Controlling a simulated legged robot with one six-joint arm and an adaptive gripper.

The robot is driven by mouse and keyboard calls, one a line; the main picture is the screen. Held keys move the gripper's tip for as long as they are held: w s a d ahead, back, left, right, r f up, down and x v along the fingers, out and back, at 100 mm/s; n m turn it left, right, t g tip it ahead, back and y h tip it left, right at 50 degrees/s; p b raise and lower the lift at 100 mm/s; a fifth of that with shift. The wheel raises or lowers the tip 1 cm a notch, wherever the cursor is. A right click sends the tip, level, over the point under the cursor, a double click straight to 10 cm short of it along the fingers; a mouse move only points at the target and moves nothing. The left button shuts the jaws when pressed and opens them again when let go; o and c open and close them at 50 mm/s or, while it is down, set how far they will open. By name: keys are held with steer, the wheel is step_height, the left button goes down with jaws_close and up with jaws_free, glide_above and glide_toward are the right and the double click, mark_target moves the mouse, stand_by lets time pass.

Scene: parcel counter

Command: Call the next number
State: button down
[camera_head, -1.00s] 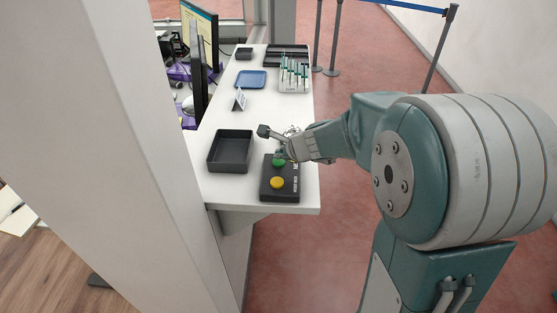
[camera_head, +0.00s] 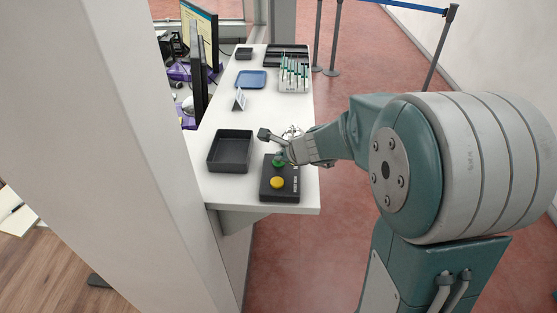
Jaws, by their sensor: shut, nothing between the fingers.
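A black button box (camera_head: 267,192) lies at the near right of the white counter. It has a green button (camera_head: 279,164) at its far end and a yellow button (camera_head: 277,183) nearer to me. Small white lettering runs along its right side. My gripper (camera_head: 281,154) comes in from the right and is shut and empty. Its fingertips are at the far edge of the green button and cover part of it. I cannot tell whether they touch or press it. The yellow button is clear of my gripper.
An empty dark tray (camera_head: 231,148) stands left of the box. Farther along the white counter (camera_head: 222,192) are a small sign (camera_head: 239,99), a blue tray (camera_head: 251,79) and a pen rack (camera_head: 294,77). Monitors (camera_head: 198,75) stand behind the counter. A pillar (camera_head: 130,150) is at left.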

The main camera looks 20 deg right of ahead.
steer(key=shift+r, duration=0.55)
steer(key=shift+r, duration=3)
steer(key=shift+s+a, duration=0.1)
steer(key=shift+s, duration=0.05)
steer(key=s+r+n+g+h, duration=0.2)
steer(key=s+r+n+h, duration=0.1)
steer(key=s+n, duration=1.9)
steer(key=s, duration=0.5)
steer(key=shift+g+h, duration=0.4)
